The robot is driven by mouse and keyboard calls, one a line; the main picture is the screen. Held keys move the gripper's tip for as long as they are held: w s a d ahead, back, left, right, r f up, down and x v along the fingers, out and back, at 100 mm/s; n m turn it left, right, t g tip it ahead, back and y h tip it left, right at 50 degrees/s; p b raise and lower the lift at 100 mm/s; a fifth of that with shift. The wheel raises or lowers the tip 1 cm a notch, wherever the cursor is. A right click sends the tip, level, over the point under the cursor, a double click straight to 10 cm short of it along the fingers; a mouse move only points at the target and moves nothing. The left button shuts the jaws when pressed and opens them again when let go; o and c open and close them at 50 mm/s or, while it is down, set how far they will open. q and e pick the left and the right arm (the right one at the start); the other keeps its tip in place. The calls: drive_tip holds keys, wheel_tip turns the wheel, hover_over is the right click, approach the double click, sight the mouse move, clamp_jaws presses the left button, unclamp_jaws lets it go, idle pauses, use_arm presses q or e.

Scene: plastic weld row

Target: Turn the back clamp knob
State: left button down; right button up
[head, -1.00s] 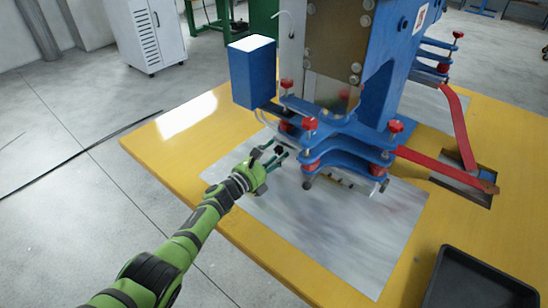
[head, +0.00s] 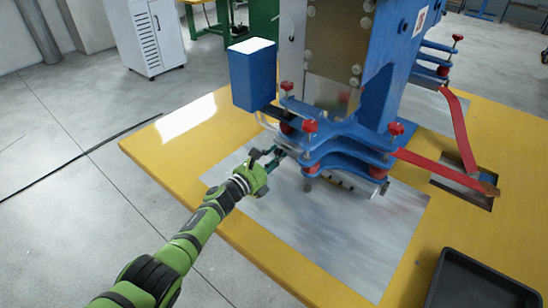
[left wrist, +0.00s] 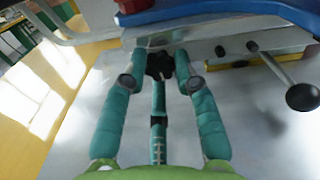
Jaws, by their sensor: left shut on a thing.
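The back clamp knob (left wrist: 160,66) is a small dark knob under the blue clamp plates. It sits between the fingertips of my left gripper (left wrist: 161,56) in the left wrist view. My left gripper (head: 275,158) is shut on it, at the left side of the blue clamp (head: 345,138) in the head view. There the fingers largely hide the knob. Another dark ball knob (left wrist: 302,97), on a metal rod, stands to the right in the left wrist view. It also shows below the clamp in the head view (head: 308,187). My right gripper is not in view.
The blue press column (head: 385,60) rises behind the clamp, with a blue box (head: 252,75) at its left. Red-capped screws (head: 310,126) stand on the clamp. Red lever arms (head: 430,170) reach right. A black tray (head: 480,285) lies at the front right of the yellow table (head: 160,145).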

use_arm(q)
drive_tip(key=shift+n+b, duration=0.65)
drive_tip(key=shift+n, duration=2.35)
drive_tip(key=c, duration=1)
unclamp_jaws()
drive_tip(key=shift+o, duration=0.2)
drive_tip(key=shift+s+a+f, duration=0.1)
drive_tip(key=shift+s+a, duration=0.3)
drive_tip(key=shift+a, duration=0.05)
drive_tip(key=v, duration=1)
drive_tip(key=shift+s+a, duration=0.1)
drive_tip(key=shift+s, duration=0.3)
